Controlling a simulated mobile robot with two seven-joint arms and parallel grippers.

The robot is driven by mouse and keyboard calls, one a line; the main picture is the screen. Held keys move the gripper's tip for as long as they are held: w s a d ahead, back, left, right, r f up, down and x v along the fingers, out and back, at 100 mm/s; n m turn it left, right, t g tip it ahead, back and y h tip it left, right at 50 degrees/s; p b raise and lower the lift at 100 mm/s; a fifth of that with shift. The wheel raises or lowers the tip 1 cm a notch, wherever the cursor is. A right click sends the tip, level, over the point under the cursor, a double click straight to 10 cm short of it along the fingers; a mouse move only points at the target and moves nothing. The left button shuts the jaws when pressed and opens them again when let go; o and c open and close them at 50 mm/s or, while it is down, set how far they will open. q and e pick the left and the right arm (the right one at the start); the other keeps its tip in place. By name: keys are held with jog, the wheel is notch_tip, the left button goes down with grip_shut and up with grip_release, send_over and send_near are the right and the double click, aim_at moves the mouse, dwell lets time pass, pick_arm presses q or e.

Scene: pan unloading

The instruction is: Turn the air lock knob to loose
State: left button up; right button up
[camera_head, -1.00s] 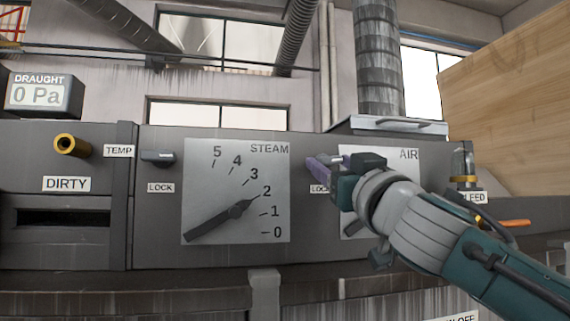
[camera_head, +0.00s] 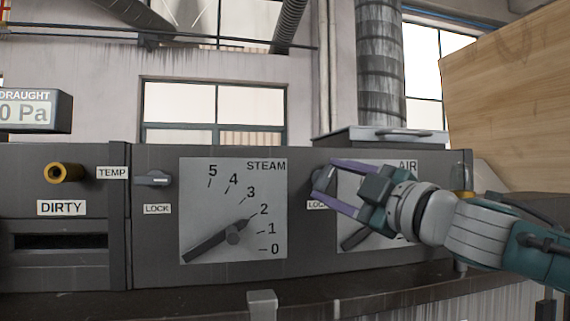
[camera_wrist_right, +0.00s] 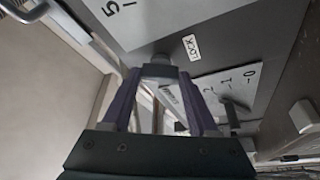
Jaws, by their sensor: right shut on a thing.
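The air lock knob (camera_head: 321,181) is a small dark knob on the grey panel, left of the white AIR plate (camera_head: 347,183). Its LOCK label (camera_head: 316,204) is partly covered by a finger. My right gripper (camera_head: 325,180) reaches in from the right. Its two purple fingers, one above the other, are closed on the knob's sides. In the right wrist view the knob (camera_wrist_right: 160,69) sits between the fingertips, beside the LOCK label (camera_wrist_right: 191,47). The gripper hides much of the AIR dial; part of its dark pointer shows below. My left gripper is not in view.
The STEAM dial (camera_head: 265,185) is left of the knob, its pointer angled down-left. Another lock knob (camera_head: 153,179) and a brass DIRTY fitting (camera_head: 66,172) are further left. A handled lid (camera_head: 385,134) and grey duct (camera_head: 381,70) stand above; a wooden board (camera_head: 510,100) is at right.

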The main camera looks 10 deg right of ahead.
jog(key=n+g+p, duration=0.1)
jog(key=n+p, duration=0.1)
jog(key=r+n+p, duration=0.1)
jog(key=n+p, duration=0.2)
jog(key=shift+d+g, duration=0.1)
jog(key=shift+g, duration=0.3)
jog(key=shift+f+n+g+p, duration=0.2)
jog(key=shift+n+g+p, duration=0.1)
jog(key=shift+n+p, duration=0.55)
jog(key=o, duration=1.4)
